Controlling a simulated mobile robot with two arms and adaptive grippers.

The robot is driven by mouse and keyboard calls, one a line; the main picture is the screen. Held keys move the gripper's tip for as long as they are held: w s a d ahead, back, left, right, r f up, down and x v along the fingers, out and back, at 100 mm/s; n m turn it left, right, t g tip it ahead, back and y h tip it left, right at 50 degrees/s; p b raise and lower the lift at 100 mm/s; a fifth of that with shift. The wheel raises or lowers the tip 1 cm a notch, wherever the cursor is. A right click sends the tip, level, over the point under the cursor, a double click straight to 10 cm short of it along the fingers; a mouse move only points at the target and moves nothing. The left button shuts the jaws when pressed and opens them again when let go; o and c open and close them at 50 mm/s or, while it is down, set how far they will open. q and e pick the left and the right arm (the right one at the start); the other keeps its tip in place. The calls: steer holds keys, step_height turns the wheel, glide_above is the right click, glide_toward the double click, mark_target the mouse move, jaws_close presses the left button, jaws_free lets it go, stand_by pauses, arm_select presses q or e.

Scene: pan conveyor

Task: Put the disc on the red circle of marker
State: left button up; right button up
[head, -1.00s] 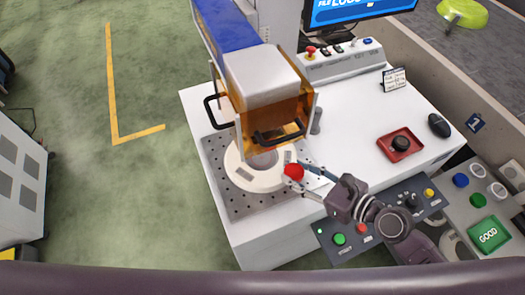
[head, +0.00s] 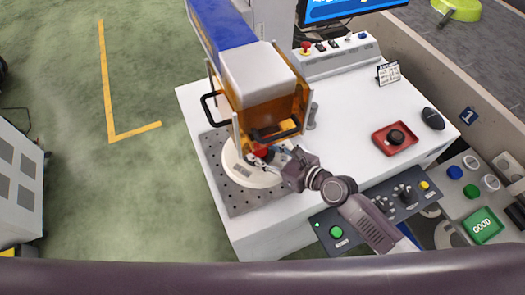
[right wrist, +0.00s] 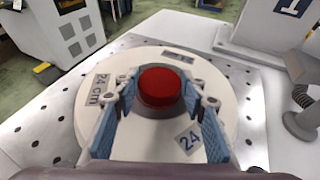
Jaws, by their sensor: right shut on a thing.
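The red disc (right wrist: 160,86) is between the fingers of my right gripper (right wrist: 162,100), which is shut on it. In the head view the right gripper (head: 268,157) reaches under the front of the marker (head: 265,95), with the disc (head: 261,153) at its fingertips. Below is a white round plate (head: 232,163) labelled "24 cm" and "24" in the right wrist view. The disc is over a dark grey-brown circle (right wrist: 160,111) at the plate's middle, whose edge shows around it. I cannot tell whether the disc touches it. My left gripper is not in view.
The plate lies on a perforated metal base (head: 216,180).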

steer(key=o, duration=0.9)
steer(key=shift+f, duration=0.1)
steer(key=shift+r, duration=0.3)
steer(key=v, duration=1)
steer(key=shift+s+d+f, duration=0.1)
steer(key=shift+s+d, duration=0.2)
steer(key=shift+d, duration=0.05)
steer(key=shift+s+d+r, duration=0.35)
steer(key=shift+s, duration=0.05)
